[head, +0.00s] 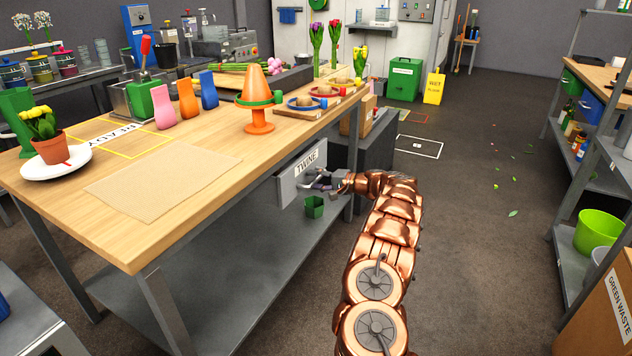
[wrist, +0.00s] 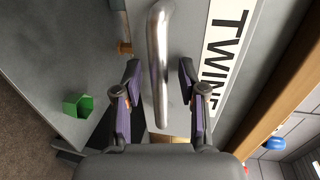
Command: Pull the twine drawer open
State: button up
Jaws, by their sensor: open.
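The twine drawer (head: 287,190) is a grey box front under the right edge of the wooden bench (head: 215,215), with a white label (head: 307,162) reading TWINE. Its bar handle (wrist: 160,30) is a shiny metal tube and shows large in the wrist view. My gripper (head: 322,182) is at the drawer front in the head view and hides most of the handle there. In the wrist view my gripper (wrist: 159,78) is open, with one dark finger on each side of the handle and a gap on both sides.
A small green pot (head: 314,208) sits on the lower shelf below the drawer. A grey cabinet (head: 372,155) stands just beyond the drawer. The floor (head: 465,240) to the right is open, up to the shelving and a green waste box (head: 604,306).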

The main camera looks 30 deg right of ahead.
grip_shut()
dwell(0.6)
